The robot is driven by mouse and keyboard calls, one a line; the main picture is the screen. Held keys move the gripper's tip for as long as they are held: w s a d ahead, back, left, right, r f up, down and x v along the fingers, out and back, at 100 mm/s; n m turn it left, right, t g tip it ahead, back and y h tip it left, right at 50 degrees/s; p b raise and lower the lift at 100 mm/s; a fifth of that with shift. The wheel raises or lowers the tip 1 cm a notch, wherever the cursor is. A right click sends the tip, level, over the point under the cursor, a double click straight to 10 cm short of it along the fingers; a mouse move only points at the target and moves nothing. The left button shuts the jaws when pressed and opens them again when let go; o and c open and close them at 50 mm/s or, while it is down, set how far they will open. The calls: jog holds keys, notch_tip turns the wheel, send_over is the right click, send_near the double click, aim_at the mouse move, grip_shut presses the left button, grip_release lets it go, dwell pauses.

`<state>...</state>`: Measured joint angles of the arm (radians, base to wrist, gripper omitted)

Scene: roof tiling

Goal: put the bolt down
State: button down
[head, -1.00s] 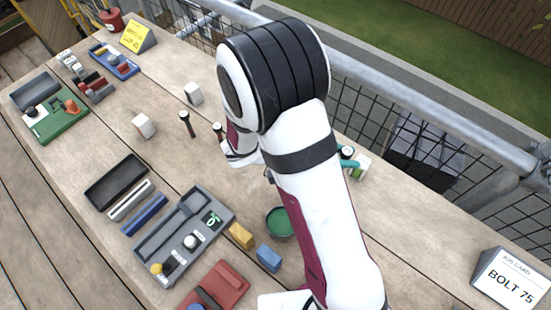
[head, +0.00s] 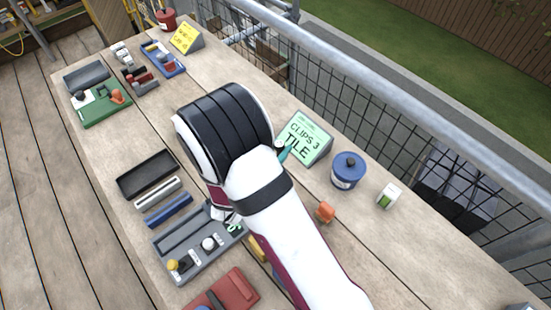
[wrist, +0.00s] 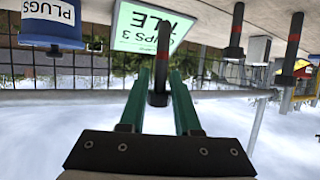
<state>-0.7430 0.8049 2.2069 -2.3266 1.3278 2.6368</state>
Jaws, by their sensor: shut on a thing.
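In the wrist view, which looks upside down with the table along its top, my gripper (wrist: 158,92) has its two teal fingers shut on a dark bolt (wrist: 163,55) with a red band. The bolt lines up with the fingers' gap, its wider head towards the palm. I cannot tell whether its far end touches the table. In the head view a teal finger (head: 283,153) shows by the sign; my arm hides the held bolt.
A green "CLIPS 3 TILE" sign (head: 306,138), a blue pot (head: 348,171), a white-and-green box (head: 389,195) and an orange piece (head: 325,212) stand near the gripper. A grey tray (head: 175,240) lies left of my arm. A railing (head: 400,110) runs along the far edge.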

jog(key=shift+w+a+f, duration=0.1)
jog(key=shift+a+f, duration=0.15)
jog(key=shift+f, duration=0.9)
jog(key=shift+a+f, duration=0.2)
jog(key=shift+f, duration=0.95)
jog(key=c, duration=0.6)
grip_release()
jog(key=shift+f, duration=0.1)
